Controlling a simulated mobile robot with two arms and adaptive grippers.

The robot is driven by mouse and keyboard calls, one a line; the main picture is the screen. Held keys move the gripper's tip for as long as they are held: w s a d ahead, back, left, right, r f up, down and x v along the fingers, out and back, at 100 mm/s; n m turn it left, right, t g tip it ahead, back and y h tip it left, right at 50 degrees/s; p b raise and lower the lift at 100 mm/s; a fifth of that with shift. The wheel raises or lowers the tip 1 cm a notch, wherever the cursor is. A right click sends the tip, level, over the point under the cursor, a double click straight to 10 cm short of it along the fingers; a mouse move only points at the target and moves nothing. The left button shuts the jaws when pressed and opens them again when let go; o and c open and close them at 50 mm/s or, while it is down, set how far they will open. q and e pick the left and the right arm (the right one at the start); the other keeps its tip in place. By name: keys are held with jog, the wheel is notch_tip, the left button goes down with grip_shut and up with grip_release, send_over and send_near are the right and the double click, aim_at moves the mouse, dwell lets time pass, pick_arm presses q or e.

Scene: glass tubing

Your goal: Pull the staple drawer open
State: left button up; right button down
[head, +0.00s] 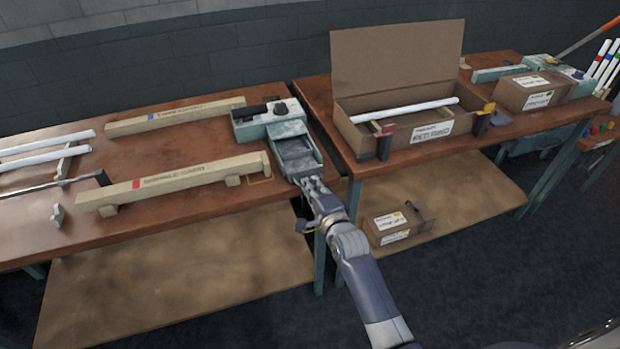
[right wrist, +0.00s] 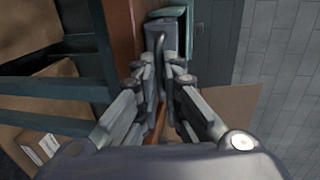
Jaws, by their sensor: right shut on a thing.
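The pale green stapling machine (head: 268,113) stands at the right end of the left table. Its staple drawer (head: 316,157) sticks out from the body toward me, and its dark inside shows from above. My right gripper (head: 310,184) is at the front of the drawer. In the right wrist view, my right gripper (right wrist: 160,72) is shut on the drawer's thin grey handle (right wrist: 159,45), with a finger on each side. The fingers partly hide the handle. My left gripper is not in view.
Two wooden rails (head: 176,183) lie left of the machine on the left table (head: 130,160). An open cardboard box (head: 397,60) with a white tube (head: 405,110) stands on the right table. A small carton (head: 393,223) sits on the lower shelf.

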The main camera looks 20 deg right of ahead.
jog(key=s+p, duration=0.3)
jog(key=s, duration=0.5)
jog(key=shift+d, duration=0.15)
jog(key=c, duration=2)
grip_release()
jog(key=s, duration=0.4)
jog(key=s+r, duration=0.1)
jog(key=s, duration=0.3)
jog(key=s+r, duration=0.1)
jog(key=s, duration=0.2)
jog(key=shift+s+d+r, duration=0.15)
jog(key=shift+s+d, duration=0.05)
jog(key=shift+s, duration=0.2)
